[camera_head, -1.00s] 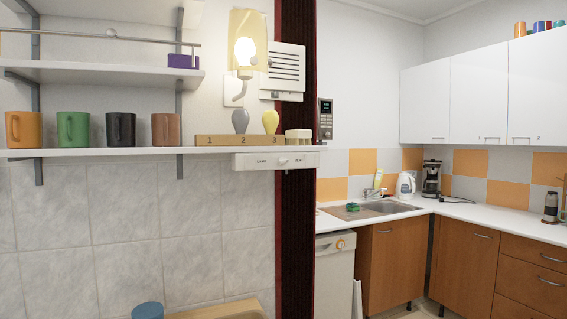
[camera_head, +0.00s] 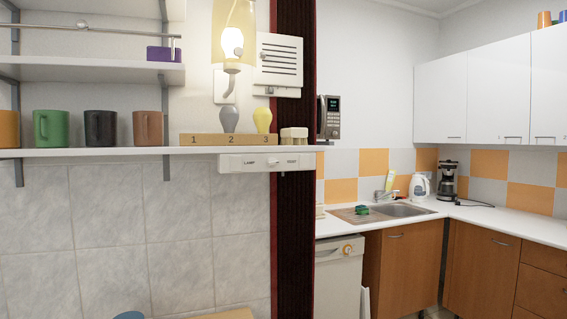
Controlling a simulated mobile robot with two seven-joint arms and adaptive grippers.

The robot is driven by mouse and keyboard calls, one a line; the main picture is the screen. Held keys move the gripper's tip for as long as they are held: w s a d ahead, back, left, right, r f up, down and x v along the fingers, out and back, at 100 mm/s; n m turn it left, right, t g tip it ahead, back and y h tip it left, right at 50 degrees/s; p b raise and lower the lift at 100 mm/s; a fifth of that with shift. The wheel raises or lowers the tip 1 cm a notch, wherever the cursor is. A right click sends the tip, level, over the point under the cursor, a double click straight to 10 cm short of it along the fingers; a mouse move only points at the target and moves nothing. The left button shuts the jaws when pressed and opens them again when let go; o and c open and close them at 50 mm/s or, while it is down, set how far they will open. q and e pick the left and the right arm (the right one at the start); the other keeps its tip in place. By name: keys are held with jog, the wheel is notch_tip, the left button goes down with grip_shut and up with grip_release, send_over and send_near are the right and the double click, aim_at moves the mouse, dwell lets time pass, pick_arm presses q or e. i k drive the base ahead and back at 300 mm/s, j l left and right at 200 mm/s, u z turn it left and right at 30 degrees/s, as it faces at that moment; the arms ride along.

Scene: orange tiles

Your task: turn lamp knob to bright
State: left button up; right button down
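The lamp (camera_head: 233,35) hangs on the wall at the upper middle, with a yellow translucent shade and a lit bulb. A white control panel (camera_head: 245,162) sits under the right end of the shelf. It carries the label LAMP on its left part, a small knob (camera_head: 269,162) in the middle, and a second label to the right that is too small to read surely. I cannot tell which way the knob points. Neither of my grippers is in view.
The white shelf (camera_head: 90,153) holds several mugs, a numbered wooden stand (camera_head: 205,140) with a grey and a yellow bulb-shaped piece, and a small beige block (camera_head: 294,134). The air before the panel is clear.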

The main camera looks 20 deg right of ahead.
aim_at(272, 162)
jog(key=i+l+u, duration=0.35)
jog(key=l, duration=1.85)
jog(key=l+u, duration=0.4)
jog(key=l, duration=1.8)
jog(key=i, duration=0.05)
